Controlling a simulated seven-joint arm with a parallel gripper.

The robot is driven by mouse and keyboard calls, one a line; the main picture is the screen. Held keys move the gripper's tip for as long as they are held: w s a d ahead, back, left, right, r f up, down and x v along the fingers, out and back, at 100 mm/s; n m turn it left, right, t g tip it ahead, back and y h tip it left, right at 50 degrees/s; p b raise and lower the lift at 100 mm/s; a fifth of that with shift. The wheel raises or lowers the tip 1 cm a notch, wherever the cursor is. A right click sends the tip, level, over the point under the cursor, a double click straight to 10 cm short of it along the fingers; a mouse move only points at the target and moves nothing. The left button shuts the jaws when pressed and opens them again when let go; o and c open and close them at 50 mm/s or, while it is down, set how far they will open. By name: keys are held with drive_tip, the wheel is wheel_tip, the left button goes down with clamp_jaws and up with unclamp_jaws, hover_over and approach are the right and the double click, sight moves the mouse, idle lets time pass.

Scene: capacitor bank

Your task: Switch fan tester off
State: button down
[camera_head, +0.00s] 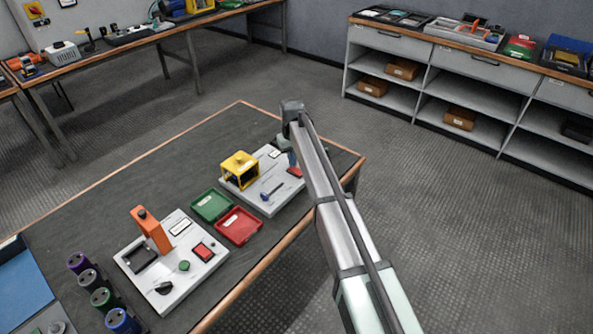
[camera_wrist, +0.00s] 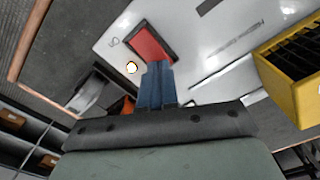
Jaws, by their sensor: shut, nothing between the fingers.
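The fan tester is a light grey panel (camera_head: 284,196) at the far right part of the table. It carries a yellow boxed fan (camera_head: 239,170), a blue-handled lever (camera_head: 267,195) and a red rocker switch (camera_head: 295,171). In the wrist view the red rocker (camera_wrist: 150,42) sits in a dark frame, with a small glowing lamp (camera_wrist: 131,67) beside it. The yellow fan housing (camera_wrist: 272,80) is at the right. My gripper (camera_wrist: 157,66) is shut and empty, its blue fingertips at the rocker's near edge. I cannot tell if they touch it. In the head view my arm partly hides the panel's right side.
A green tray (camera_head: 211,206) and a red tray (camera_head: 238,226) lie left of the tester. Another panel (camera_head: 175,290) with an orange upright part and several coloured cylinders stand nearer left. The table's wooden edge (camera_head: 262,270) runs close by. Shelves stand behind.

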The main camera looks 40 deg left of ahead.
drive_tip(key=shift+f, duration=0.85)
idle(0.5)
drive_tip(key=shift+r, duration=0.1)
drive_tip(key=shift+r, duration=3.45)
